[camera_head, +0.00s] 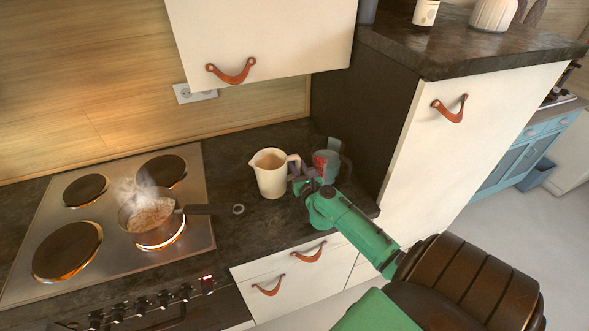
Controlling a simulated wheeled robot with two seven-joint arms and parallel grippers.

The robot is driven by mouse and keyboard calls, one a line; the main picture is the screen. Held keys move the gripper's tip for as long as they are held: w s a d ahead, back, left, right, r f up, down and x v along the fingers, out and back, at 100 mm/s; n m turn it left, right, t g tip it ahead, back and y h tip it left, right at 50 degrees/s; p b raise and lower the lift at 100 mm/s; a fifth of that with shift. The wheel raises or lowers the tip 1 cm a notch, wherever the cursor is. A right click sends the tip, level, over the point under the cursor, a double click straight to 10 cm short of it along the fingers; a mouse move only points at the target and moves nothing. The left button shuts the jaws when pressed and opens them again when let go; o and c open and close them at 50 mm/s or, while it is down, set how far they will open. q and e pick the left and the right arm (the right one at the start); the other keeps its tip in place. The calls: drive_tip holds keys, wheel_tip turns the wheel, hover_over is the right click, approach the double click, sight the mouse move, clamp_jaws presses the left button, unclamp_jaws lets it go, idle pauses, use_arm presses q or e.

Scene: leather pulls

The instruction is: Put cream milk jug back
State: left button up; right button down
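The cream milk jug (270,175) stands upright on the dark countertop, to the right of the stove. Its handle is on its right side. My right gripper (300,178), at the end of the green arm from the right, is at the handle. The fingers are small and partly overlap the handle, so I cannot tell whether they are closed on it. My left gripper is not in view.
A dark mug with a red patch (325,163) stands just behind my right gripper, by the tall cabinet (440,135). A steaming pan (148,216) sits on the stove (105,192), its handle pointing toward the jug. An upper cabinet (262,40) hangs above.

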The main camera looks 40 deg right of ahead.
wheel_tip(320, 180, down, 4)
drive_tip(key=shift+r+b, duration=0.1)
drive_tip(key=shift+b, duration=1.05)
drive_tip(key=shift+w+a+f, duration=0.1)
drive_tip(key=shift+w+f, duration=0.05)
drive_tip(key=shift+f, duration=0.1)
drive_tip(key=shift+w+r, duration=0.1)
drive_tip(key=shift+f, duration=0.2)
drive_tip(key=c, duration=0.8)
unclamp_jaws()
drive_tip(key=shift+s, duration=0.2)
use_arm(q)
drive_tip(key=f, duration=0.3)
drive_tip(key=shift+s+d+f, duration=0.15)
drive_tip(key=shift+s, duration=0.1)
use_arm(e)
drive_tip(key=shift+o, duration=0.2)
drive_tip(key=shift+r, duration=0.1)
